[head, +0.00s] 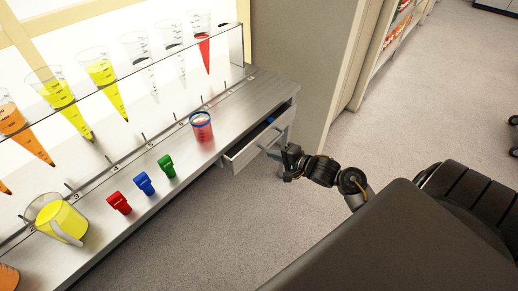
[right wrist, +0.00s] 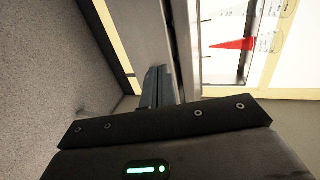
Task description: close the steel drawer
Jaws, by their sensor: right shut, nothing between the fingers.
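The steel drawer (head: 247,155) sits under the right end of the steel bench and is partly open in the head view. A small blue item (head: 271,120) shows inside it. My right gripper (head: 284,161) is shut and empty, in front of the drawer's face near its handle (head: 272,150). I cannot tell whether it touches the drawer. In the right wrist view, the dark shut fingers (right wrist: 153,92) point away from the camera, and the drawer is not clear there. My left gripper is not in view.
Conical vessels hang in a rack behind. A beige wall (head: 325,75) is right of the bench; the floor in front is clear.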

